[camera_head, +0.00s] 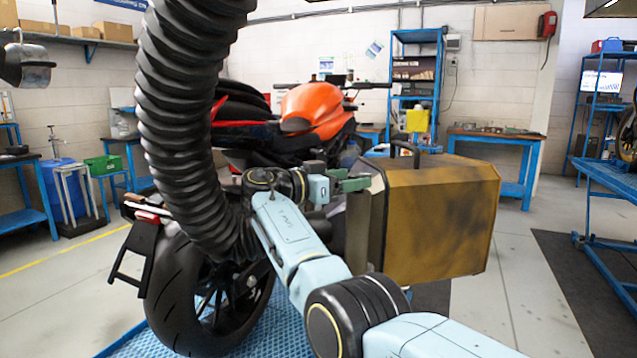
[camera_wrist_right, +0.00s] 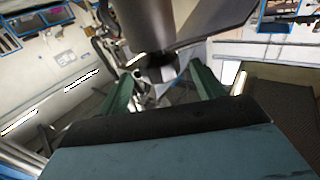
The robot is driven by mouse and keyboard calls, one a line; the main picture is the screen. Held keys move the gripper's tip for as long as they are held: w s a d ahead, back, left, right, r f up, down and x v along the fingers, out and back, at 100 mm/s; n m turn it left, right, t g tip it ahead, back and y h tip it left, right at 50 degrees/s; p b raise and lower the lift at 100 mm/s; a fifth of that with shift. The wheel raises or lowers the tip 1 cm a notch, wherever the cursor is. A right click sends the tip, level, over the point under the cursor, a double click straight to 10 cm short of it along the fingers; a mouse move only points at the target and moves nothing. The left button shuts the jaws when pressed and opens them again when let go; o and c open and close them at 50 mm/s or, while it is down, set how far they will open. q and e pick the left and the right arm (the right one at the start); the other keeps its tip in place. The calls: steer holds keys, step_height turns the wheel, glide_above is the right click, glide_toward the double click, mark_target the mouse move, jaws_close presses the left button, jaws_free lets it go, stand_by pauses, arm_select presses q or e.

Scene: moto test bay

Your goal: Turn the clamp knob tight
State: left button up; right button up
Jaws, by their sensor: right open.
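My right gripper (camera_head: 352,184) reaches in beside the front edge of the brown-yellow box, its green fingers pointing right. In the right wrist view its two green fingers (camera_wrist_right: 160,88) stand apart, open. A dark rounded part (camera_wrist_right: 154,60), possibly the clamp knob, shows between and beyond the fingertips, below a grey metal body (camera_wrist_right: 155,22). I cannot tell whether the fingers touch it. In the head view no knob can be made out. A grey metal cylinder (camera_head: 358,235) stands upright just below the gripper. I cannot make out my left gripper.
A thick black corrugated hose (camera_head: 185,110) hangs on the left, before the orange motorcycle (camera_head: 318,103). The brown-yellow box (camera_head: 440,215) with a black handle is right of my gripper. The rear wheel (camera_head: 205,300) is lower left. Grey floor (camera_head: 520,285) lies open at right.

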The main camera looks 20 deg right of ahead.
arm_select(q)
steer(key=shift+s+a+f+p, duration=0.25)
steer(key=shift+s+f+p, duration=0.25)
steer(key=shift+s+f, duration=0.8)
arm_select(e)
steer(key=a, duration=1)
steer(key=shift+s, duration=0.35)
